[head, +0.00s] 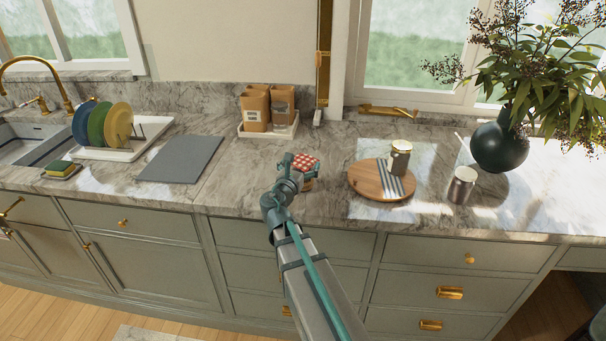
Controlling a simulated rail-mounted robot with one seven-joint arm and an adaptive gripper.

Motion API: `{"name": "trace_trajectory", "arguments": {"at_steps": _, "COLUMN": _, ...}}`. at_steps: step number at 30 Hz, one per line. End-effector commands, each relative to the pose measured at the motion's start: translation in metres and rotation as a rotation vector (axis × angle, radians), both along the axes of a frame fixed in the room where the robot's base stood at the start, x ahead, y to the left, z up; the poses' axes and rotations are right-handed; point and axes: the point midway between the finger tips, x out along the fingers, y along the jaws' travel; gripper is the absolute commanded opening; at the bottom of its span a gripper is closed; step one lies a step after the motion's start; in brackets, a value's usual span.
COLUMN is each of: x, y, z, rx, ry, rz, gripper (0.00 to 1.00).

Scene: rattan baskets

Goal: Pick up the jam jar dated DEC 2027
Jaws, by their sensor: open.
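A jar with a red-and-white checked lid (307,162) stands on the marble counter near its front edge. Most of its body is hidden behind my gripper (291,161), and no date can be read on it. My gripper is open at the jar's left side, close to it; I cannot tell whether they touch. A dark jar with a pale lid (400,157) stands at the back of a round wooden board (362,180). Another dark, metallic-looking container (462,185) stands to the right of the board. No date is legible on either.
A striped cloth (391,178) lies on the board. A dark vase with foliage (498,148) stands at right. Brown packages in a white tray (268,131) stand at the back. A grey mat (181,159) and a plate rack (118,151) are at left.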

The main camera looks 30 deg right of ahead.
Motion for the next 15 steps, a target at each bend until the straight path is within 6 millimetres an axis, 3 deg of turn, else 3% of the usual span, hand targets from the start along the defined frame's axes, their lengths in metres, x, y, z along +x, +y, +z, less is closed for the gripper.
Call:
{"name": "trace_trajectory", "arguments": {"at_steps": 4, "x": 0.015, "y": -0.0134, "z": 0.001, "rx": 0.0, "ry": 0.0, "rz": -0.001, "gripper": 0.98}}
{"name": "trace_trajectory", "arguments": {"at_steps": 12, "x": 0.0157, "y": -0.0156, "z": -0.0002, "rx": 0.0, "ry": 0.0, "rz": 0.0, "gripper": 0.98}}
{"name": "trace_trajectory", "arguments": {"at_steps": 15, "x": 0.0158, "y": -0.0155, "z": -0.0002, "rx": 0.0, "ry": 0.0, "rz": 0.0, "gripper": 0.81}}
